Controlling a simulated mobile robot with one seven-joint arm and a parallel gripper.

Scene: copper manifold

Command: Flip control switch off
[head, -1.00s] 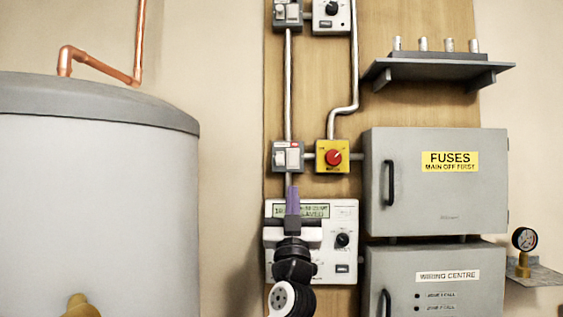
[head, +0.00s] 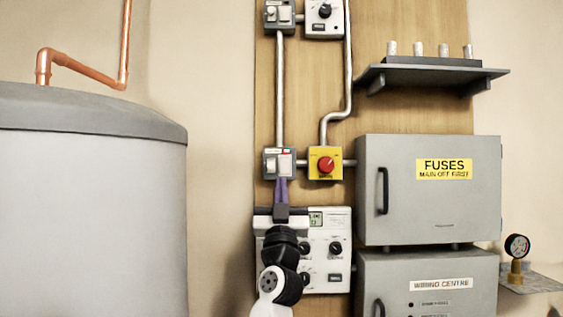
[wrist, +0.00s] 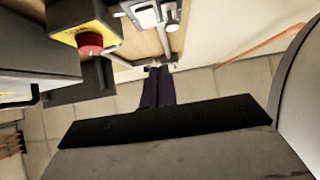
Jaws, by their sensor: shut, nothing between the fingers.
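A similar grey box (head: 279,14) is higher up; I cannot tell from a label which is the control switch. My gripper (head: 281,181) points up, its purple fingers shut and empty, tips at the lower edge of the lower grey box in the head view. In the wrist view the fingertips (wrist: 158,70) show below a white-rockered switch (wrist: 155,12); I cannot tell whether they touch. The rocker positions are unclear.
A white control panel (head: 320,245) sits behind my gripper, partly hidden. Grey FUSES (head: 430,205) and WIRING CENTRE (head: 440,265) cabinets stand to the right. A large tank (head: 90,220) is at left. Metal conduits run up the board.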

